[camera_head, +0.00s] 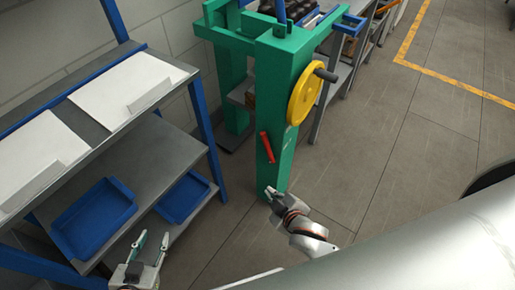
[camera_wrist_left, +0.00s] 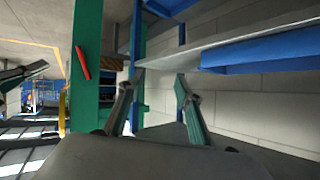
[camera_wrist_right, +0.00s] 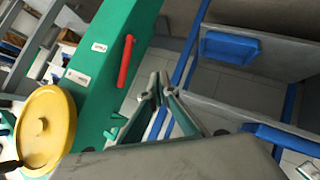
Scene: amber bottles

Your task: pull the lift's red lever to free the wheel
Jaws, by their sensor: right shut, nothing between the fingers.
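The red lever (camera_head: 267,147) is a short bar on the side of the green lift post (camera_head: 279,85), apart from both grippers. The lever also shows in the left wrist view (camera_wrist_left: 82,62) and the right wrist view (camera_wrist_right: 126,60). The yellow wheel (camera_head: 305,95) with a dark handle is on the post's right side, above the lever. My right gripper (camera_head: 270,191) is shut and empty, below the lever near the post; in the right wrist view its tips (camera_wrist_right: 158,77) are right of and below the lever. My left gripper (camera_head: 152,243) is open and empty at the lower left.
A blue-framed rack (camera_head: 203,125) at the left has white sloped panels (camera_head: 125,90) on top and blue trays (camera_head: 92,217) on its lower shelf. The lift carries dark items at the back.

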